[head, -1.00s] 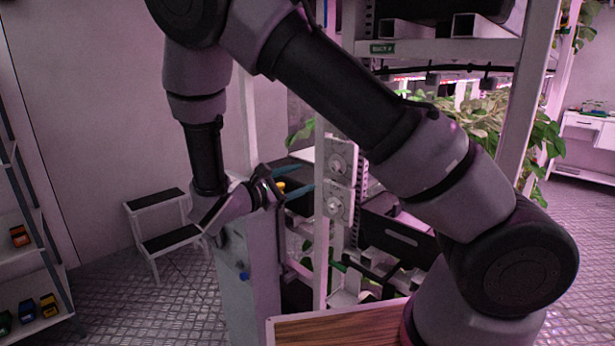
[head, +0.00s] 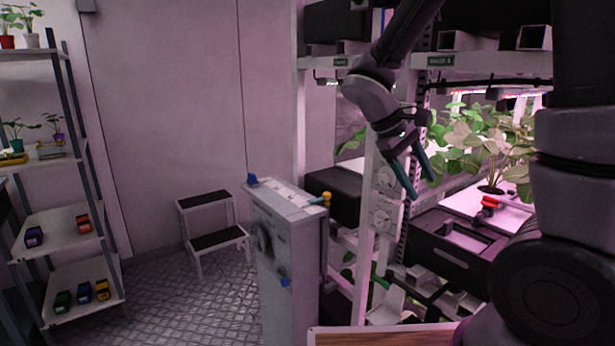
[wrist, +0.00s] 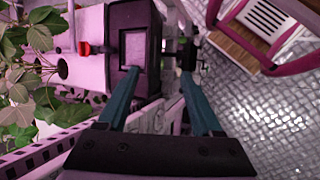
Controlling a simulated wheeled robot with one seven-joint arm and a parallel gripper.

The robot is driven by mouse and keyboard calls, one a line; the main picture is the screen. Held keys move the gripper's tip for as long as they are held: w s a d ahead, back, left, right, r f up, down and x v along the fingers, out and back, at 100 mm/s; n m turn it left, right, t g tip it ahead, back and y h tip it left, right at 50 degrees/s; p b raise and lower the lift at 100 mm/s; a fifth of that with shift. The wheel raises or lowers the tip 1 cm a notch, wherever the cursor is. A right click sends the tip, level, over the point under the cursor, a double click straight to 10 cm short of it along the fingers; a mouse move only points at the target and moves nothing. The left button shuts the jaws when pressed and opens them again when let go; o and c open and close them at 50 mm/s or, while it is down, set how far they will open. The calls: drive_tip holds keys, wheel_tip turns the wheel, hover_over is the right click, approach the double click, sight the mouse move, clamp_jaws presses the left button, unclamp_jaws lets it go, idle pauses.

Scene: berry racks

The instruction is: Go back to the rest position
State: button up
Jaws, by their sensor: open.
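My gripper (head: 418,178) hangs in the upper right of the head view, with its teal fingers pointing down and apart. It is open and empty, in front of the rack post with the white dial panels (head: 384,200). In the wrist view the two fingers of my gripper (wrist: 163,95) also stand apart with nothing held between them. The black bin (wrist: 133,45) lies beyond the left finger there.
A grey cabinet (head: 290,240) with a yellow-topped knob (head: 326,197) stands left of the rack. A step stool (head: 214,240) is near the wall. A shelf (head: 75,225) stands at the far left. Berry plants (head: 490,150) grow at right. The floor (head: 190,300) between is clear.

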drive_tip(key=s+r+m+t+y, duration=0.3)
drive_tip(key=r+m+y, duration=0.1)
drive_tip(key=r, duration=0.3)
drive_tip(key=s+d+r+m+t+y, duration=0.1)
drive_tip(key=s+r+m+t+y, duration=0.3)
drive_tip(key=r+m, duration=0.2)
drive_tip(key=shift+s+r+t, duration=0.15)
drive_tip(key=shift+r+t, duration=0.15)
drive_tip(key=shift+r, duration=0.6)
